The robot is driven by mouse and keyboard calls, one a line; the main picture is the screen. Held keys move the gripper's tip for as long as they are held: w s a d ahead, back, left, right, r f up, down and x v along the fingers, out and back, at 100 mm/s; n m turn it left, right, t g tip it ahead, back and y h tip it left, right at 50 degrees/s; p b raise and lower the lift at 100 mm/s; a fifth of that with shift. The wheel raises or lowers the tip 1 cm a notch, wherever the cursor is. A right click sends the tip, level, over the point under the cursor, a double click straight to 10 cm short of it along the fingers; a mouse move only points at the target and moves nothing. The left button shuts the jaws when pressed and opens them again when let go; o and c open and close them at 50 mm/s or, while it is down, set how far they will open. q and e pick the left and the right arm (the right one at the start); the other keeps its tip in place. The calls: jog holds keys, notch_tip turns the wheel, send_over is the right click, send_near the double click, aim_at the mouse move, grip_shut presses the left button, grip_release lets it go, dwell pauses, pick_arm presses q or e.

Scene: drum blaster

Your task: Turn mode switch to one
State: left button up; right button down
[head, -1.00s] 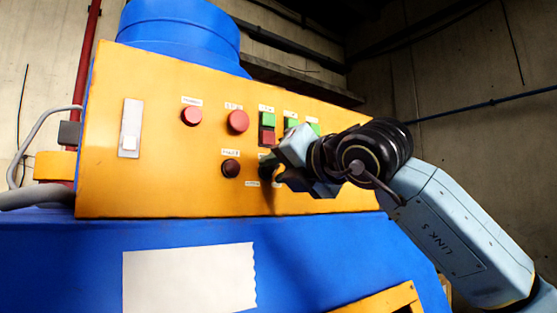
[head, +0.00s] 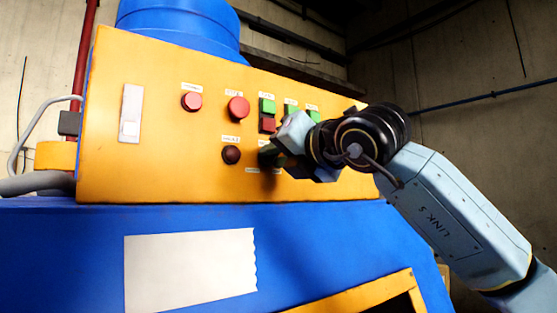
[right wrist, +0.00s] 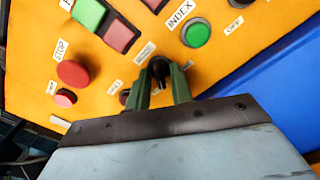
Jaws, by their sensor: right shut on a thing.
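The mode switch (right wrist: 159,70) is a black rotary knob on the yellow control panel (head: 150,180). In the right wrist view it sits between the two green fingers of my right gripper (right wrist: 160,85). The gripper is shut on the knob. In the head view my right gripper (head: 268,157) reaches the panel from the right, below the red and green buttons. There the gripper and its wrist hide most of the knob, so I cannot read which position it points to. My left gripper is not in view.
A red stop button (right wrist: 73,73), a smaller red button (right wrist: 65,98) and a green index button (right wrist: 196,33) lie around the gripper. A blue drum (head: 180,25) stands behind.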

jog(key=n+b, duration=0.2)
jog(key=n, duration=0.1)
jog(key=n+b, duration=0.1)
jog(key=n, duration=0.4)
jog(key=shift+r+n+b, duration=0.15)
jog(key=shift+n+b, duration=0.45)
jog(key=shift+n, duration=2.8)
jog(key=c, duration=1.5)
grip_release()
jog(key=shift+c, duration=0.2)
